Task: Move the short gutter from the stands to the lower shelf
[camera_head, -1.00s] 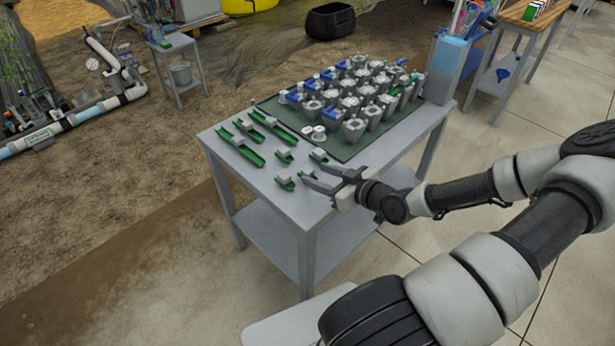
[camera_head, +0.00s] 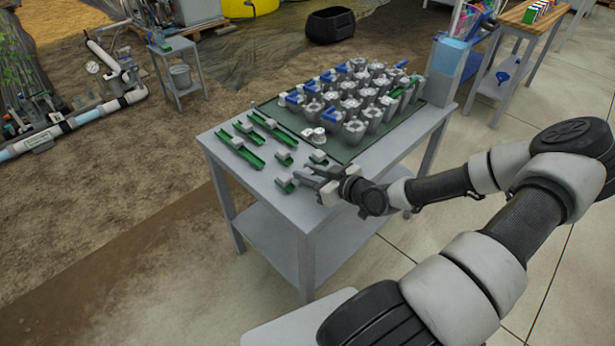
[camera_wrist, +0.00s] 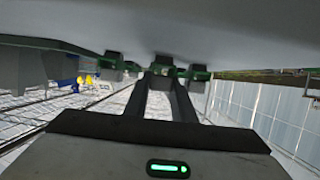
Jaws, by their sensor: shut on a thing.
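Several short green gutter pieces with grey blocks stand on the near left part of the grey table (camera_head: 240,172). One short gutter (camera_head: 286,186) is just left of my gripper, and another (camera_head: 284,158) stands farther back. My gripper (camera_head: 306,177) is low over the table's near edge, with its fingers pointing left. In the wrist view, the fingers (camera_wrist: 172,72) close together on a small green and grey piece, a short gutter by its look. The fingers partly hide it. The lower shelf (camera_head: 275,235) shows under the tabletop and looks bare.
Longer green gutters (camera_head: 240,150) lie at the table's left side. A green mat (camera_head: 350,150) holds rows of grey pots (camera_head: 355,130), some with blue parts, right behind my gripper. Table legs flank the shelf opening, which has free room.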

